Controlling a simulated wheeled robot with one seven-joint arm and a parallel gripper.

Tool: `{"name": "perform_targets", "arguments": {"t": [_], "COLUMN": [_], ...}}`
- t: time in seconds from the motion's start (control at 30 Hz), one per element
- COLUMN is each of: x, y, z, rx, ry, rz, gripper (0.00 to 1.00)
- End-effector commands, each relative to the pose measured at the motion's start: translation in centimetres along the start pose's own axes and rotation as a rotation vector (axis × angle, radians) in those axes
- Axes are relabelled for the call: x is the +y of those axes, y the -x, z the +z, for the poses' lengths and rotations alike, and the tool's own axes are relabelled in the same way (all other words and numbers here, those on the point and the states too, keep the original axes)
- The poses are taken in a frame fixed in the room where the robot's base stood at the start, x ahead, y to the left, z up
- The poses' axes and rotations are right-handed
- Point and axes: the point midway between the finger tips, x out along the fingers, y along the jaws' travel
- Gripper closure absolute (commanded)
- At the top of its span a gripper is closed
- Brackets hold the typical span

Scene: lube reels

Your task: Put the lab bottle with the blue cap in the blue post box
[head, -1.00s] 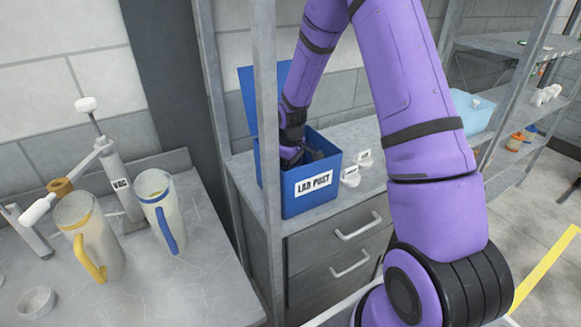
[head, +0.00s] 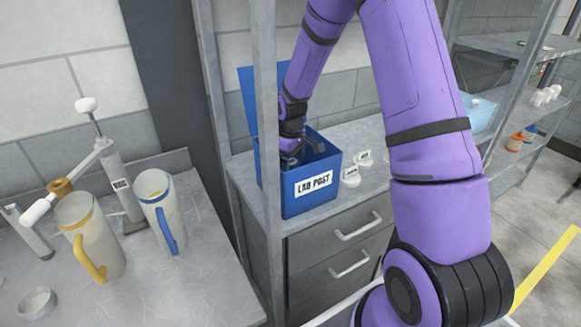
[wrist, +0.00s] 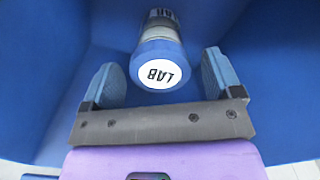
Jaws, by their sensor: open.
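The blue post box (head: 310,187), labelled LAB POST, stands on the counter with its lid raised at the back. My gripper (head: 291,155) reaches down into it through the open top. In the wrist view the lab bottle with the blue cap (wrist: 160,62) is inside the box, its cap marked LAB facing the camera. My gripper (wrist: 163,80) is open, with one finger on each side near the cap and a gap visible to both. The bottle is hidden by the box walls in the head view.
Small white labelled pieces (head: 352,174) lie on the counter right of the box. A grey shelf post (head: 268,150) stands close in front of the box's left side. Two jugs (head: 88,240) stand on the left counter.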

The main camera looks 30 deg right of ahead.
Motion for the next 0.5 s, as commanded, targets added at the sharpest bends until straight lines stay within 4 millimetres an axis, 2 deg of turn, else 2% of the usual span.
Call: {"name": "perform_targets", "arguments": {"t": [0.1,0.3,0.5], "x": [0.1,0.0,0.0], "y": [2.7,6.5,8.8], "z": [-0.1,0.0,0.0], "rx": [0.005,0.003,0.002], "ry": [-0.001,-0.001,-0.001], "rz": [0.004,0.002,0.001], "gripper": [0.15,0.15,0.15]}}
